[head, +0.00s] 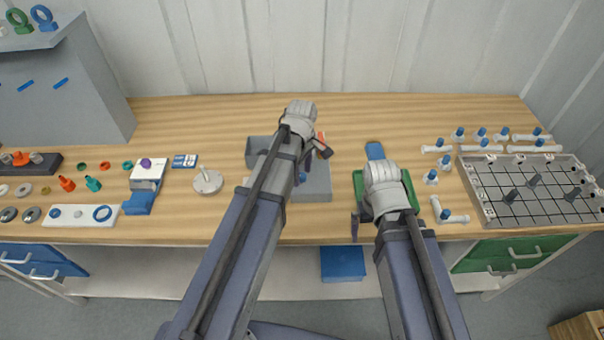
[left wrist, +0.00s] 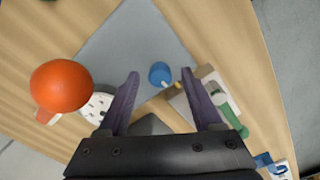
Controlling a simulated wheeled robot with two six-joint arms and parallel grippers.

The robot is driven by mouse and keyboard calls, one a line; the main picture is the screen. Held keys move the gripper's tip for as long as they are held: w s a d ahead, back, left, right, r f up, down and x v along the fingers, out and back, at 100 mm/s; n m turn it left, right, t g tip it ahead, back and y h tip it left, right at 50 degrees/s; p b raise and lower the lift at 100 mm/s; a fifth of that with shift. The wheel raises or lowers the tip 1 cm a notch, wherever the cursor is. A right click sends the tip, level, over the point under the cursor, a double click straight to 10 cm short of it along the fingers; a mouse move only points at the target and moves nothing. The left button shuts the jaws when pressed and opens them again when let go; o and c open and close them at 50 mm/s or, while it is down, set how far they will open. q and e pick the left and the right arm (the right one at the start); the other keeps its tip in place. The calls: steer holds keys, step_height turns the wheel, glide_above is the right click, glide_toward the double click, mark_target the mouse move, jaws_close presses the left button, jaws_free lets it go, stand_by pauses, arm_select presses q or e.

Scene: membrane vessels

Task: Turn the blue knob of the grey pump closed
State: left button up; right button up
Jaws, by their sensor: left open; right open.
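The grey pump (head: 316,185) stands on the middle of the bench, partly hidden by my left arm. My left gripper (left wrist: 160,80) is open above the pump. Its two fingers appear on either side of the knob, with gaps, and do not touch it. My right gripper (head: 366,232) is open and empty near the bench's front edge, by a green item (head: 360,185).
In the left wrist view an orange knob (left wrist: 60,86) and a green handle (left wrist: 232,107) flank the blue knob. A gridded tray (head: 480,195) and several white-and-blue fittings stand at right. Small parts and a round metal stand (head: 208,182) are at left. The back of the bench is clear.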

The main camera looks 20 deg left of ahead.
arm_select(q)
jaws_close()
stand_by(0.3)
stand_by(0.4)
steer(key=m, duration=0.8)
steer(key=shift+m, duration=0.3)
steer(key=m, duration=0.9)
steer(key=shift+m, duration=0.3)
